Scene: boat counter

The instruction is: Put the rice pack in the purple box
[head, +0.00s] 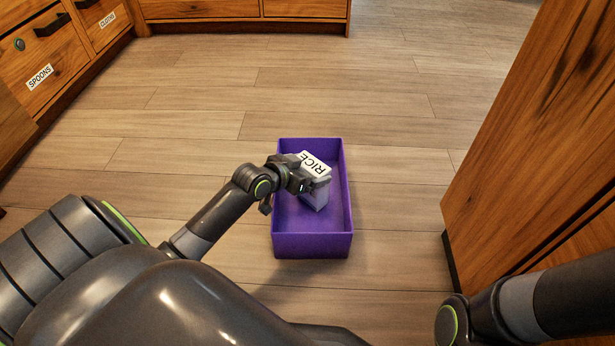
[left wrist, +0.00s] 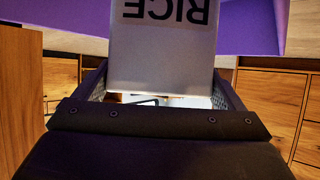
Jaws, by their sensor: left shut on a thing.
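The rice pack (head: 316,194) is a white pack with a black RICE label. My left gripper (head: 305,182) is shut on it. In the head view the pack is seen within the outline of the purple box (head: 312,246), which stands on the floor. I cannot tell whether the pack touches the box's bottom. In the left wrist view the pack (left wrist: 165,55) sits between the fingers of my left gripper (left wrist: 160,98), with purple box walls (left wrist: 250,28) behind it. My right gripper is out of view; only part of my right arm shows at the lower right.
Wooden drawers (head: 45,62) labelled SPOONS stand at the upper left. More drawers (head: 200,8) line the back. A wooden cabinet (head: 535,130) rises on the right. The plank floor (head: 390,120) around the box is clear.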

